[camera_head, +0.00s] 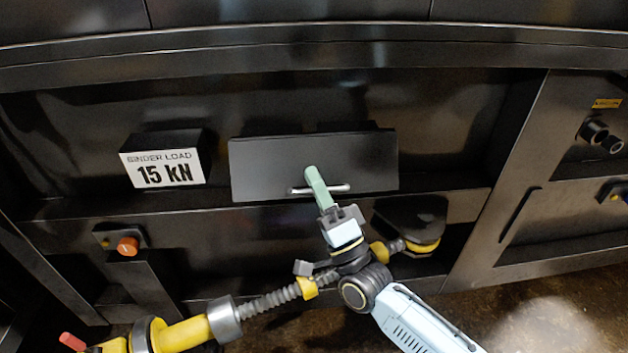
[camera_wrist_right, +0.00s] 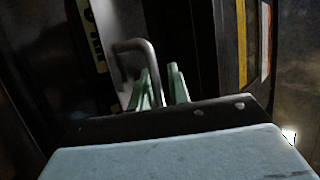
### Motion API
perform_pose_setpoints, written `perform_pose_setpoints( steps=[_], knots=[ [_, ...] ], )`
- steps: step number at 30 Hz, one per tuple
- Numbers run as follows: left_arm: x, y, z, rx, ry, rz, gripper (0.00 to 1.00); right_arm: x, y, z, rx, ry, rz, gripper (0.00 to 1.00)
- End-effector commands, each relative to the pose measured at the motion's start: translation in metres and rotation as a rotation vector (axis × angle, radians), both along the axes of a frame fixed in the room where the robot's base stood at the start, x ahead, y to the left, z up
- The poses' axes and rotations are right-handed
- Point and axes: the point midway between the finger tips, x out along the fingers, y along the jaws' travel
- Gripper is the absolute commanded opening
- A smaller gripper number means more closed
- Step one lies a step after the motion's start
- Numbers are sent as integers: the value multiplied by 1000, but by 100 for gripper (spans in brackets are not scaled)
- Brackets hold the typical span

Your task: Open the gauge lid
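The gauge lid (camera_head: 262,169) is a flat dark panel in the middle of the head view, and it looks closed. A metal bar handle (camera_head: 338,188) runs along its lower part and shows as a bent loop in the right wrist view (camera_wrist_right: 130,45). My right gripper (camera_head: 313,180) with green fingers is at this handle. In the right wrist view its two fingers (camera_wrist_right: 162,85) stand apart, with the bar appearing to run between them, nearer the left finger. A dark gap shows beside the right finger. Contact cannot be told. My left gripper is not in view.
A box with a "15 kN" sign (camera_head: 164,169) stands left of the lid. An orange knob (camera_head: 127,246) is below it. A yellow and grey ribbed pipe (camera_head: 272,301) crosses below the lid. Dark connectors (camera_head: 594,131) are on the right panel.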

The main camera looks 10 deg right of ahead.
Motion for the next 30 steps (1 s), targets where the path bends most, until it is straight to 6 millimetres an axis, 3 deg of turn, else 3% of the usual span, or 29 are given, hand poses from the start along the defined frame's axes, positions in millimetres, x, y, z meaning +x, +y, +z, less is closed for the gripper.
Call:
perform_pose_setpoints(
  steps=[11, 16, 30],
  knots=[
    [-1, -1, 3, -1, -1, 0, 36, 5, 3, 5, 0, 0, 0, 18],
    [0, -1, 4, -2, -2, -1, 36, 5, 3, 5, 0, 0, 0, 0],
    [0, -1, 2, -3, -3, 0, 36, 4, 4, 6, 0, 5, 2, 0]
  ],
)
